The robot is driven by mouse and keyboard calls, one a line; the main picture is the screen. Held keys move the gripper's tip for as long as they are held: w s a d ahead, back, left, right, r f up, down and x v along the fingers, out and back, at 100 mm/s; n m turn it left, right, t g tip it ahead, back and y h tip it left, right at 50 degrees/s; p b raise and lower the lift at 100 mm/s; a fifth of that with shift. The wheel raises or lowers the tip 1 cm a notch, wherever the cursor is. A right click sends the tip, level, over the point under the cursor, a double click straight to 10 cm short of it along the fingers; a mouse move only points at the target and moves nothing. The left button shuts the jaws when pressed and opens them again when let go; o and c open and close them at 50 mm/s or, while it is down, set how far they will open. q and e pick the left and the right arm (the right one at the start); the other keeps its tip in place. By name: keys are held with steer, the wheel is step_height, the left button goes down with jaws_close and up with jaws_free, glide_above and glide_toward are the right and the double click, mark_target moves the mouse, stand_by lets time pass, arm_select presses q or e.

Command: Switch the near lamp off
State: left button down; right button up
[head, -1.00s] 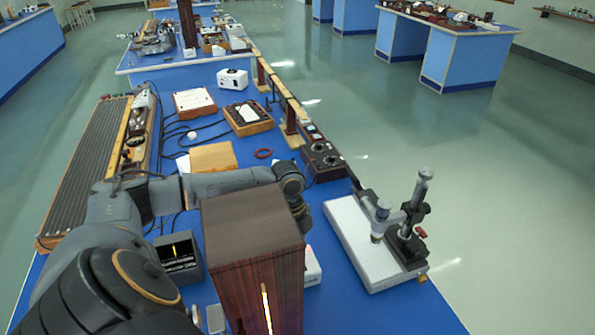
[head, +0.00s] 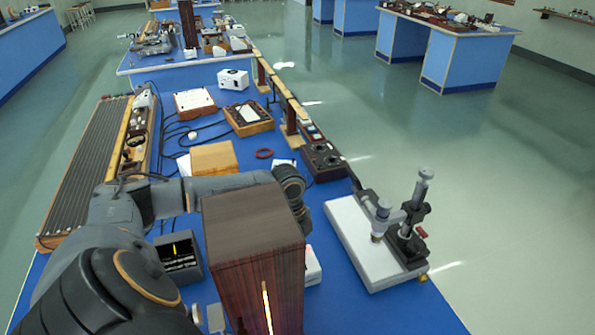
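A tall dark wooden box (head: 252,235) stands on the blue bench in the near foreground. A bright, glowing slit (head: 267,305) shows in its front face; I take it to be the near lamp, lit. My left arm comes in from the left, and its wrist (head: 290,185) bends down behind the box's far right edge. My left gripper is hidden there, so its fingers and any contact do not show. No switch can be made out clearly. My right gripper is not in view.
A white-based stand (head: 350,240) with a dark post is right of the box, near the bench edge. A small dark display unit (head: 178,258) is left of it. A long ribbed rheostat (head: 85,170), wooden boxes and cables fill the bench behind.

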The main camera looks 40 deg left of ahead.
arm_select(q)
steer(key=shift+f, duration=0.4)
stand_by(0.7)
steer(key=shift+f+b, duration=0.4)
steer(key=shift+f, duration=0.25)
steer(key=shift+r, duration=0.1)
step_height(320, 180, up, 7)
steer(key=p, duration=0.8)
stand_by(0.7)
